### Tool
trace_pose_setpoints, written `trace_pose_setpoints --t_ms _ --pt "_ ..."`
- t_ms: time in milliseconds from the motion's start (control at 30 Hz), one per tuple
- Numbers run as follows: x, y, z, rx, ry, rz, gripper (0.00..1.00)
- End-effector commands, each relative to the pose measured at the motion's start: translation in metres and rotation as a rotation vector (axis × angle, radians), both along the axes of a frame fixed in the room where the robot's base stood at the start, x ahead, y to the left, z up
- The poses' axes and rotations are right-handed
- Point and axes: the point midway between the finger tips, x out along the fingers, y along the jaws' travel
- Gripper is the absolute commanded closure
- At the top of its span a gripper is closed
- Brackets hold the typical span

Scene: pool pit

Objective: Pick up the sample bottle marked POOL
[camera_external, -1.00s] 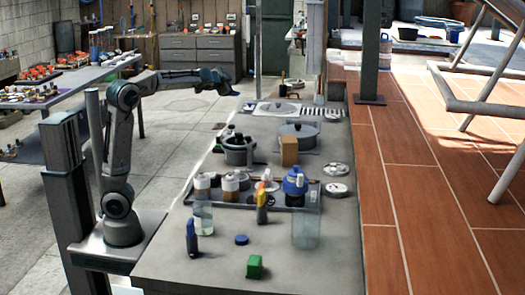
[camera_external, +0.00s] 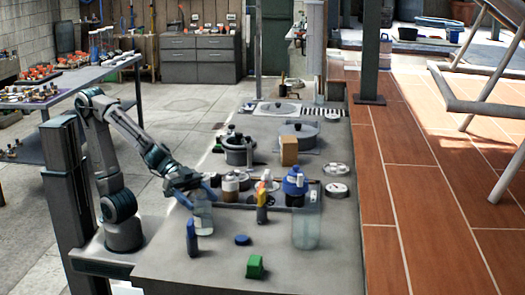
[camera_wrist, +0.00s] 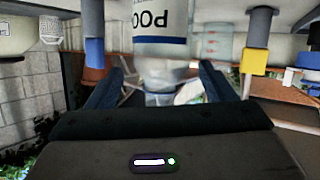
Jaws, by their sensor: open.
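In the external view my gripper (camera_external: 202,193) is low at the table's left edge, at the upper part of a clear bottle (camera_external: 203,219). That bottle seems to be the same one, but its label is not legible there.
A blue-and-grey item (camera_external: 192,240) stands close in front. A tray (camera_external: 313,203) with several bottles lies behind.

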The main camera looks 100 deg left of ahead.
Motion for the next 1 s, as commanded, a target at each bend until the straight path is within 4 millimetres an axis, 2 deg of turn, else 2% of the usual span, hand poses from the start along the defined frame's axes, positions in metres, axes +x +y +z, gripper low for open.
trace_pose_setpoints --t_ms 100,267,700,1000 --pt "-0.008 0.006 -0.010 0.078 -0.029 -0.045 0.24" --pt "-0.010 0.009 -0.017 0.122 -0.045 -0.069 0.24" --pt "0.022 -0.013 -0.035 0.124 -0.045 -0.067 0.24" --pt "0.026 -0.017 -0.034 0.124 -0.046 -0.068 0.24"
